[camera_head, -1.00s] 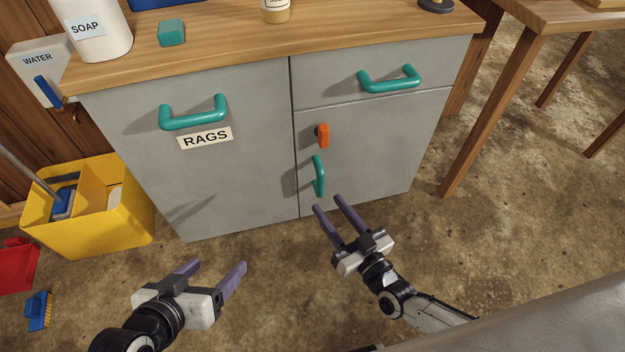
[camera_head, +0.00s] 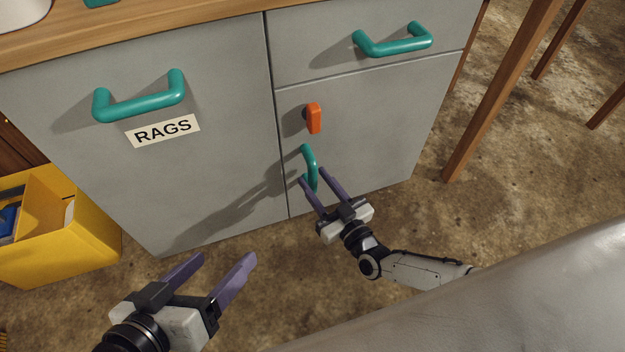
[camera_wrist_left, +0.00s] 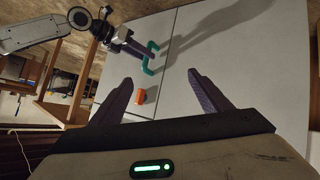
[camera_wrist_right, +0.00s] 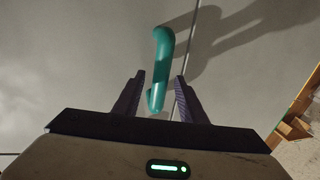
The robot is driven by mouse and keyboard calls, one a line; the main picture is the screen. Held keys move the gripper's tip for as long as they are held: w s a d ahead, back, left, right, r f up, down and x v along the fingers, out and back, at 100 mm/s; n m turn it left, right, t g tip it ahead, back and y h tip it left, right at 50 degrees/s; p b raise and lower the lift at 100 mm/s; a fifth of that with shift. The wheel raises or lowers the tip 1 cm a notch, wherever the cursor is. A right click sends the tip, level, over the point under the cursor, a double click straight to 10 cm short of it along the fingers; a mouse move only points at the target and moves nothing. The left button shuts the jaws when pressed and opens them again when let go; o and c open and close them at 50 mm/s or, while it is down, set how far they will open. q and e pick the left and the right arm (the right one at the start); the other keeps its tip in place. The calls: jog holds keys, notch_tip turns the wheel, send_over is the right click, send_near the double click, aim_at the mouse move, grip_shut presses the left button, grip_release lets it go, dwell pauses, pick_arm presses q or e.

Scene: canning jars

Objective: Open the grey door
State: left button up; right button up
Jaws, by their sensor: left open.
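The grey door (camera_head: 365,130) is the lower right front of the cabinet and looks shut. It has an upright teal handle (camera_head: 309,163) near its left edge and an orange latch (camera_head: 314,118) above that, standing upright. My right gripper (camera_head: 312,176) is open at the handle. In the right wrist view the handle (camera_wrist_right: 162,60) lies between the spread fingers, which are not closed on it. My left gripper (camera_head: 224,258) is open and empty, low in front of the left cabinet front. The left wrist view shows the orange latch (camera_wrist_left: 140,97) and the teal handle (camera_wrist_left: 152,58).
A drawer (camera_head: 300,65) with a teal handle sits above the door. The left front (camera_head: 200,180) has a RAGS label (camera_head: 163,130) and its own teal handle (camera_head: 140,103). A wooden table leg (camera_head: 500,95) stands at the right.

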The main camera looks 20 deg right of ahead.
pick_arm(q)
jog(key=shift+d+r+h, duration=0.2)
jog(key=shift+r+h, duration=0.1)
jog(key=shift+r, duration=0.05)
pick_arm(e)
jog(key=shift+x, duration=1)
jog(key=shift+c, duration=0.4)
